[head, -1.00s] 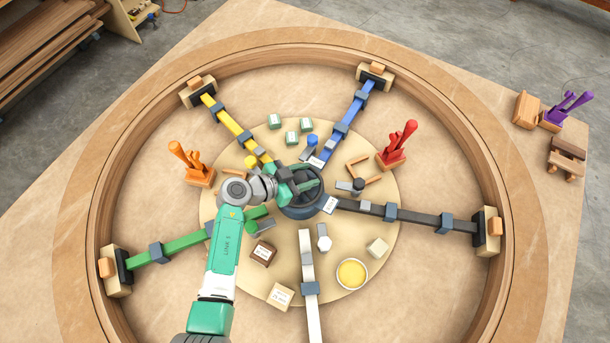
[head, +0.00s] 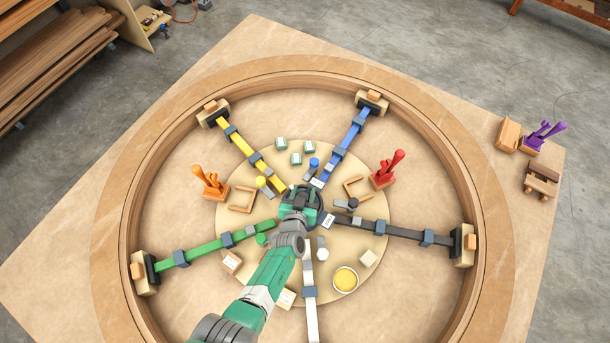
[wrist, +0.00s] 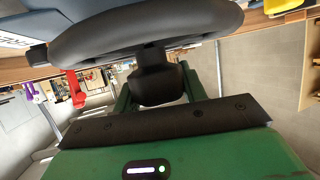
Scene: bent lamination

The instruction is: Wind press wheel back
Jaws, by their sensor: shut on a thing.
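The dark press wheel (head: 319,214) sits at the hub in the middle of the round board, mostly hidden under my gripper in the head view. In the wrist view its thick black rim (wrist: 150,32) spans the top. A black knob (wrist: 157,82) hangs from the wheel into the space between my green fingers. My gripper (wrist: 158,92) is shut on this knob. In the head view my gripper (head: 300,197) is over the hub, with my arm reaching in from below.
Coloured press arms radiate from the hub to the wooden ring: yellow (head: 240,141), blue (head: 345,142), green (head: 200,248), black (head: 400,233) and white (head: 310,320). Orange (head: 210,183) and red (head: 386,170) clamps, small blocks and a yellow bowl (head: 345,280) stand around the hub.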

